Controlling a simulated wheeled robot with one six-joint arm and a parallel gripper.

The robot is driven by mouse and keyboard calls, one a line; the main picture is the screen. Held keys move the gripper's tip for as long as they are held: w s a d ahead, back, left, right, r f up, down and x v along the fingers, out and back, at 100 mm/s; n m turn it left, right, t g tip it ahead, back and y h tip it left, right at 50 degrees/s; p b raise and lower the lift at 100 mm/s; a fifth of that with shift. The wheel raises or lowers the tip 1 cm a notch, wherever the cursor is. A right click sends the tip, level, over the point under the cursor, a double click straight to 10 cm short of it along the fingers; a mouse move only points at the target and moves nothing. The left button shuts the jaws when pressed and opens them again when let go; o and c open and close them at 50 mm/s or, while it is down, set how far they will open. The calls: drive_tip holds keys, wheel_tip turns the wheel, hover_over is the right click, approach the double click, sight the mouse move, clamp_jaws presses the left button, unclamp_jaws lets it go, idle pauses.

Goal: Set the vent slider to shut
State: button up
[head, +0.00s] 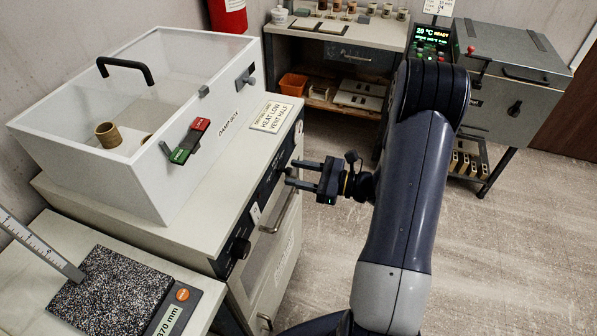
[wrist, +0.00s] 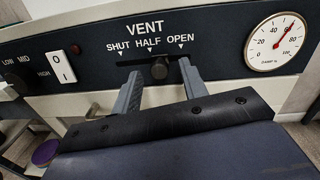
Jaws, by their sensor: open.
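The vent slider's dark knob (wrist: 159,69) sits under the HALF mark, slightly to its right, on the dark control panel (wrist: 95,52). SHUT is marked left of it and OPEN right of it. My gripper (wrist: 162,72) is open in the wrist view, one finger on each side of the knob with gaps on both sides. Whether the fingertips reach past the knob cannot be told. In the head view my gripper (head: 290,172) points left at the cabinet front (head: 278,240), near the panel. The knob cannot be made out there.
A dial gauge (wrist: 275,44) is right of the slider, and a white rocker switch (wrist: 61,67) is left. A clear-walled box (head: 150,120) stands on the cabinet. A sign reading HEAT LOW, VENT HALF (head: 272,117) lies on top.

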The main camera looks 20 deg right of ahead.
drive_tip(key=shift+a, duration=0.1)
clamp_jaws()
idle(0.5)
